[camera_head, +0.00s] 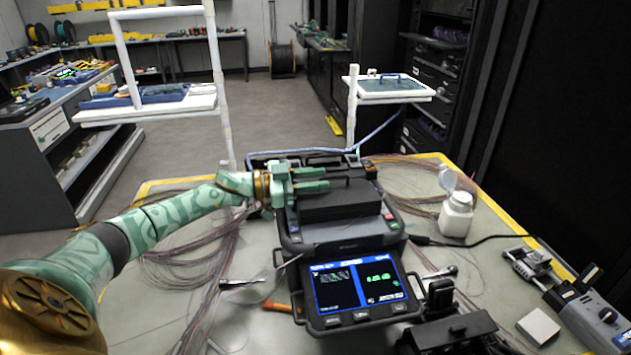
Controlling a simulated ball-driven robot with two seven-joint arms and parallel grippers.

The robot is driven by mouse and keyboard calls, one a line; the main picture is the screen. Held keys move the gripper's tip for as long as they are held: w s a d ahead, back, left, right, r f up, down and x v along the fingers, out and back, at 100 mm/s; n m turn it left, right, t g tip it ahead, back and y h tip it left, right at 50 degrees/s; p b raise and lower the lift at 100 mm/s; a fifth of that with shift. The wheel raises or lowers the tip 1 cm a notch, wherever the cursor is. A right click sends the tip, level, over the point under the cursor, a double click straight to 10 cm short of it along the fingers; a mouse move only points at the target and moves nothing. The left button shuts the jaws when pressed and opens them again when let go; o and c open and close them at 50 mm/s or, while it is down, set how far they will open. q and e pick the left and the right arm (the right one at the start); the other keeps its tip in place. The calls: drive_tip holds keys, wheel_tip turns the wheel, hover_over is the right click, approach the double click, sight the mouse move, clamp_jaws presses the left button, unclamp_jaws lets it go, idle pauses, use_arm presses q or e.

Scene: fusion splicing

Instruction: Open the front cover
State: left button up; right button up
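The fusion splicer (345,243) sits on the table in the middle, with its blue screen (358,285) lit and facing me. Its dark cover (340,207) lies flat on top and looks closed. My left gripper (322,180) reaches in from the left, its green fingers pointing right over the cover's far part. The two fingers are apart with a gap between them, and I see nothing clearly held. Whether they touch the cover, I cannot tell. My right gripper is not in view.
A white bottle (456,215) stands right of the splicer, with a black cable near it. A grey device (592,315) and a black tool (455,332) are at the lower right. Loose fibres (195,250) spread left. White stands (226,120) rise behind the table.

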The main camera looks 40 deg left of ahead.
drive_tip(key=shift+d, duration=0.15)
use_arm(q)
clamp_jaws()
drive_tip(key=shift+r, duration=0.1)
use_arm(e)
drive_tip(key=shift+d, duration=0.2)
